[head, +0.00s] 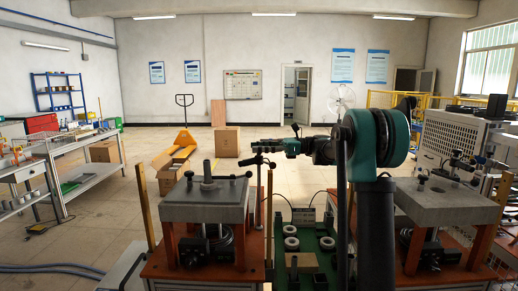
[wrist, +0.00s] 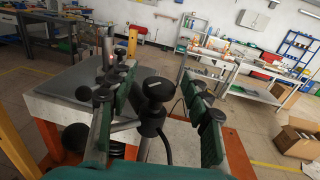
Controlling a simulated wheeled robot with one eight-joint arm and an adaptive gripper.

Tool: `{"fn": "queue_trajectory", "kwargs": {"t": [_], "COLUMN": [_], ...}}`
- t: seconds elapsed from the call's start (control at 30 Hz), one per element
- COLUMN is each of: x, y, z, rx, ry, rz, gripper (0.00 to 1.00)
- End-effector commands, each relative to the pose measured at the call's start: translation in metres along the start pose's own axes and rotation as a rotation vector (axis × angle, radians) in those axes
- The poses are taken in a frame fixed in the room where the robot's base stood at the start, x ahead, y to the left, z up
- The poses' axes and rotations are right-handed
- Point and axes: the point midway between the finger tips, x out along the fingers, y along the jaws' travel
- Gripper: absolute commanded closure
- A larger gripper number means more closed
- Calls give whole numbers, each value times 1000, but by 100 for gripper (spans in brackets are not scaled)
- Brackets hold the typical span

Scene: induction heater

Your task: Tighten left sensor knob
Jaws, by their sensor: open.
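A black round knob (wrist: 158,90) on a post with a cable shows in the middle of the wrist view, between the two green finger pads of my gripper (wrist: 160,74). It appears apart from both pads. In the head view my gripper (head: 262,147) reaches left from the arm, above a thin dark post with a black T-shaped head (head: 262,161). This stands at the right edge of the left heater station (head: 185,208), a grey slab on orange legs. The gripper is open and empty. I cannot tell from the head view how high the fingers sit over the knob.
A similar heater station (head: 445,205) with a grey top stands at the right. Between them is a green tray (head: 318,265) with several pale rings. Yellow posts (head: 145,208) rise around the left station. Open floor lies behind.

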Motion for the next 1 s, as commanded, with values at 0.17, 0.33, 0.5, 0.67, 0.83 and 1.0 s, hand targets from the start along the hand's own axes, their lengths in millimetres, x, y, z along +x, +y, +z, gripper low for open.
{"fn": "queue_trajectory", "kwargs": {"t": [0.17,0.33,0.5,0.67,0.83,1.0], "x": [0,0,0,0,0,0], "y": [0,0,0,0,1,2], "z": [0,0,0,0,0,0], "rx": [0,0,0,0,0,0], "ry": [0,0,0,0,0,0], "rz": [0,0,0,-5,-41,-128], "gripper": [55,76,97,100,100,100]}}
